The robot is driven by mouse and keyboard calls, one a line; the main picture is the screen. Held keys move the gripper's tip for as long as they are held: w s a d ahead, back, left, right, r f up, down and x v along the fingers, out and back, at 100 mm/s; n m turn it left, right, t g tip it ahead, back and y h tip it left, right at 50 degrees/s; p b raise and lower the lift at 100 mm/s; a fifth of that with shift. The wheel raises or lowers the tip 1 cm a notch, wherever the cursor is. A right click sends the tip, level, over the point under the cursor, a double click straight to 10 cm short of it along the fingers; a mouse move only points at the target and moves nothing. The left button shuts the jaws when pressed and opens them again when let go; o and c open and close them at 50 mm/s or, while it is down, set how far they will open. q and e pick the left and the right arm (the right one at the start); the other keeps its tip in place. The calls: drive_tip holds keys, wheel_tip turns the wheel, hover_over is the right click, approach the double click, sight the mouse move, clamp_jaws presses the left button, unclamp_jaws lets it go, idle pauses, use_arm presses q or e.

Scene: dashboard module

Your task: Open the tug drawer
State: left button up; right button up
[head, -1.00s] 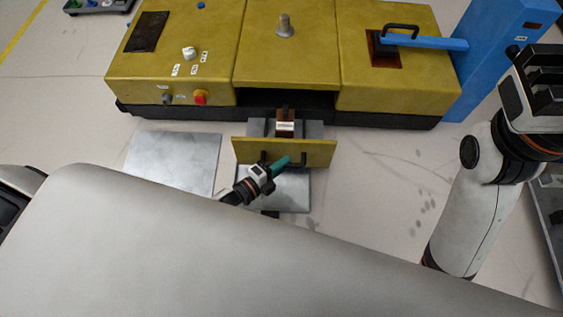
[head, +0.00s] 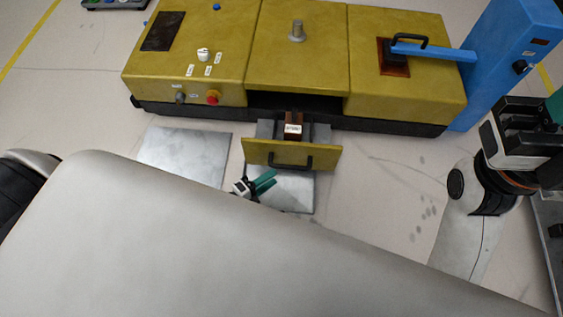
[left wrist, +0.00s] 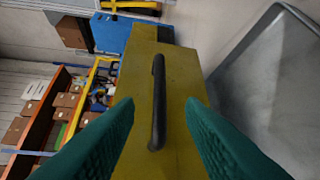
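The tug drawer stands pulled out from the opening in the yellow module. Its yellow front panel (head: 260,152) carries a black bar handle (head: 291,166), which also shows in the left wrist view (left wrist: 158,100). My left gripper (head: 274,179) is open and empty, just in front of the panel and apart from it. In the left wrist view its two teal fingers (left wrist: 158,108) stand spread, with the handle beyond them. My right gripper (head: 553,118) is at the right edge, far from the drawer; its fingers are partly cut off.
The yellow module (head: 190,60) has a red knob (head: 213,97) and a grey bolt (head: 297,32) on it. A blue post with an arm (head: 510,60) stands at the right. Metal plates lie on the floor (head: 185,155). Open floor lies right of the drawer.

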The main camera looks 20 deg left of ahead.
use_arm(q)
drive_tip(key=shift+p+v, duration=0.45)
drive_tip(key=shift+v, duration=1.6)
